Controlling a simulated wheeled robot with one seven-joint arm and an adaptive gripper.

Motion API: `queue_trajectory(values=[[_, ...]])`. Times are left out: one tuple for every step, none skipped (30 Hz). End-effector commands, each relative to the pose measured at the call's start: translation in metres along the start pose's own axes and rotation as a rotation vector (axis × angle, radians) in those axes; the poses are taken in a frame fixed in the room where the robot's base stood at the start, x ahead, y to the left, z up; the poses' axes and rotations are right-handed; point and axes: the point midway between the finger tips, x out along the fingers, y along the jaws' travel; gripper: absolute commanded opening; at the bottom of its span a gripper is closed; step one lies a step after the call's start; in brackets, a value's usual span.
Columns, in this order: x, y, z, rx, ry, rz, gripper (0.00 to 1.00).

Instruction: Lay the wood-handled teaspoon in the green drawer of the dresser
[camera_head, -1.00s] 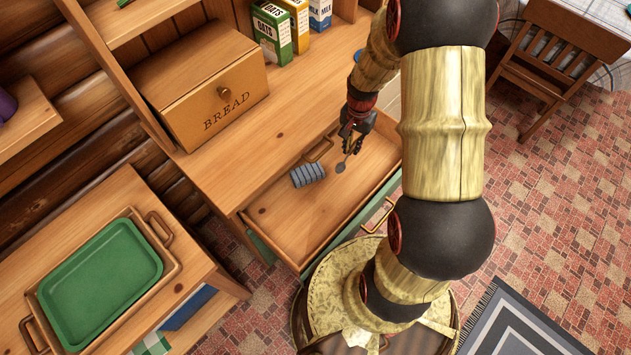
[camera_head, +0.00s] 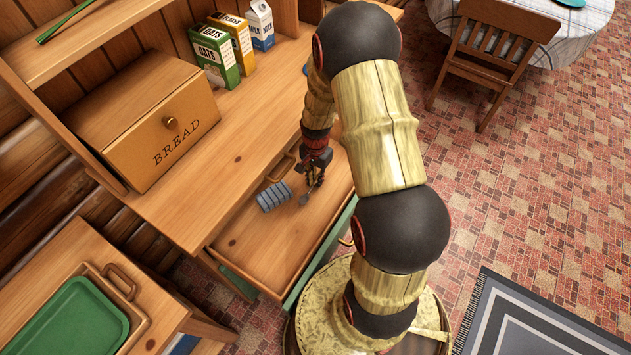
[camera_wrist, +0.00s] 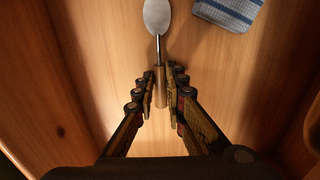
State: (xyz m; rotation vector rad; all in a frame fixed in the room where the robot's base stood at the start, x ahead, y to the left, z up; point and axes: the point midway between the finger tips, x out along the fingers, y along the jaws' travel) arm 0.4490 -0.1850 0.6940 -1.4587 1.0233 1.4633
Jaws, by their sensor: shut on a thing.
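The teaspoon (camera_wrist: 157,15) has a metal bowl and neck and a wood handle (camera_wrist: 160,88). My gripper (camera_wrist: 163,78) is shut on the handle, with a finger on each side, and the bowl points away from it. In the head view, my gripper (camera_head: 316,180) reaches down into the open drawer (camera_head: 262,250), with the spoon bowl (camera_head: 304,200) low over its wooden floor. I cannot tell whether the spoon touches the floor. The drawer's green front (camera_head: 325,250) belongs to the dresser (camera_head: 190,205). My arm hides the drawer's right part.
A folded blue-grey cloth (camera_head: 273,196) lies in the drawer, left of the spoon; it also shows in the wrist view (camera_wrist: 228,10). The drawer's front left is bare. A bread box (camera_head: 150,130) and cartons (camera_head: 217,58) stand above. A green tray (camera_head: 75,325) is at lower left.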

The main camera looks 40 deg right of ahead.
Motion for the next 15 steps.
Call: queue_trajectory(values=[[0.0061,-0.0001,-0.0001,0.000,0.000,0.000,0.00],[0.0065,-0.0003,-0.0003,0.000,0.001,-0.001,0.00],[0.0061,-0.0006,-0.0005,0.000,0.001,-0.001,0.00],[0.0054,-0.0006,-0.0006,0.000,0.001,-0.002,0.00],[0.0050,-0.0007,-0.0007,0.000,0.002,-0.002,0.00],[0.0048,-0.0007,-0.0006,0.000,0.002,-0.002,0.00],[0.0047,-0.0007,-0.0006,0.000,0.001,-0.002,0.00],[0.0048,-0.0006,-0.0006,0.000,0.001,-0.001,0.00],[0.0053,-0.0006,-0.0006,0.000,0.001,-0.001,0.00],[0.0061,-0.0006,-0.0005,0.000,0.001,-0.001,0.00],[0.0071,-0.0005,-0.0005,0.000,0.001,-0.001,0.00],[0.0083,-0.0005,-0.0005,0.000,0.001,-0.001,0.00],[0.0080,-0.0006,-0.0006,0.000,0.001,-0.001,0.13],[0.0077,-0.0006,-0.0006,0.000,0.001,-0.001,0.15],[0.0076,-0.0006,-0.0006,0.000,0.001,-0.001,0.17]])
